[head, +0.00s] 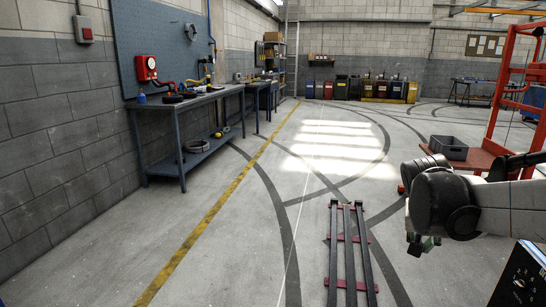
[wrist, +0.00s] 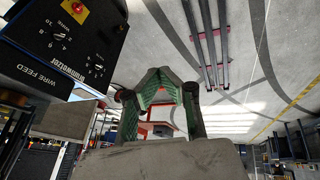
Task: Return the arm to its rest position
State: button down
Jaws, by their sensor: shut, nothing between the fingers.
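My arm reaches in from the right edge of the head view, its dark rounded wrist above the floor. My gripper (head: 424,245) hangs below it, mostly hidden by the wrist, with a little green showing. In the wrist view my gripper (wrist: 159,75) has its green-padded fingers brought together at the tips. It is shut and empty. Nothing touches it.
Dark rails on red crosspieces (head: 347,255) lie on the floor left of my arm. A red-brown cart (head: 478,159) with a grey crate (head: 448,147) stands behind it. A welding unit (head: 521,280) is at lower right. A workbench (head: 190,103) lines the left wall; mid-floor is clear.

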jog(key=s+a+n+t+y, duration=0.4)
jog(key=s+a+n, duration=0.1)
jog(key=s+a, duration=1.25)
notch_tip(320, 180, up, 14)
jog(key=d+p, duration=0.1)
jog(key=p, duration=1.4)
jog(key=shift+s+d+r, duration=0.2)
jog(key=shift+s+r, duration=0.05)
jog(key=shift+s, duration=0.15)
jog(key=c, duration=2.4)
grip_release()
jog(key=shift+c, duration=0.2)
